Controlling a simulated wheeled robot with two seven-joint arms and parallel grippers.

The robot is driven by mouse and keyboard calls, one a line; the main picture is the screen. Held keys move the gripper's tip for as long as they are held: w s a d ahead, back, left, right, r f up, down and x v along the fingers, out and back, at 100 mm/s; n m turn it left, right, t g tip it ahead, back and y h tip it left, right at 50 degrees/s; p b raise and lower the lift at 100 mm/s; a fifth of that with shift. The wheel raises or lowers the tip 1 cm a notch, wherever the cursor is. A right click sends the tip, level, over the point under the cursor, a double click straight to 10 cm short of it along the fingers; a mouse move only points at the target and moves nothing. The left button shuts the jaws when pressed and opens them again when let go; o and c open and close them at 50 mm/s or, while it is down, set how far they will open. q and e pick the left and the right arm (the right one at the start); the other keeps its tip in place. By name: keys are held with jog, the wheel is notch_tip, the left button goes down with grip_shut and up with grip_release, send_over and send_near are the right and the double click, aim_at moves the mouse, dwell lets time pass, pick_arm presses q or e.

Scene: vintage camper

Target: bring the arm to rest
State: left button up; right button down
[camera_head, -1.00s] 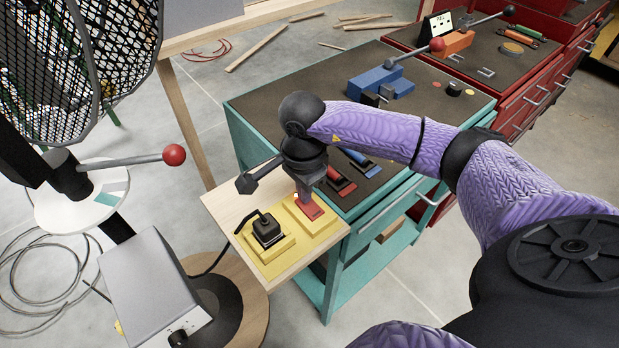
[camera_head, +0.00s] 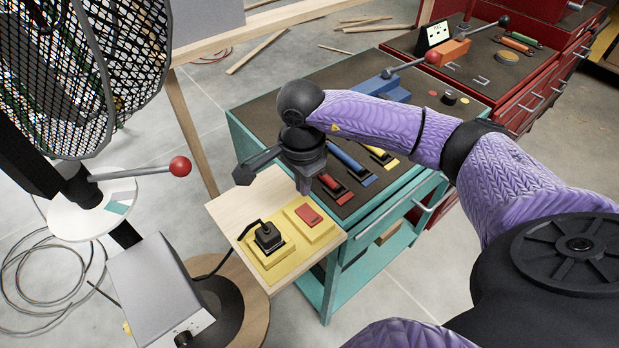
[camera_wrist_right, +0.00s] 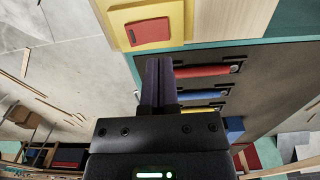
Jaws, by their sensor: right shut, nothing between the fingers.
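My right arm (camera_head: 375,125), in a purple sleeve, reaches in from the right in the head view. Its gripper (camera_head: 304,188) points down over the near edge of the teal bench, beside the wooden side board. It is shut and empty, and it appears clear of the red block (camera_head: 309,214) on its yellow plate (camera_head: 322,231). In the right wrist view the closed fingers (camera_wrist_right: 160,62) lie together, with the red block (camera_wrist_right: 148,32) beyond their tips and nothing between them. My left gripper is not in view.
A black toggle switch (camera_head: 267,237) sits on the wooden board (camera_head: 240,203). A caged fan (camera_head: 80,80) and red-knobbed lever (camera_head: 179,167) stand left. Open floor (camera_head: 410,285) lies below right.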

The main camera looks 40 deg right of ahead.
jog(key=shift+r+p, duration=0.4)
jog(key=shift+r, duration=0.45)
jog(key=shift+f, duration=0.1)
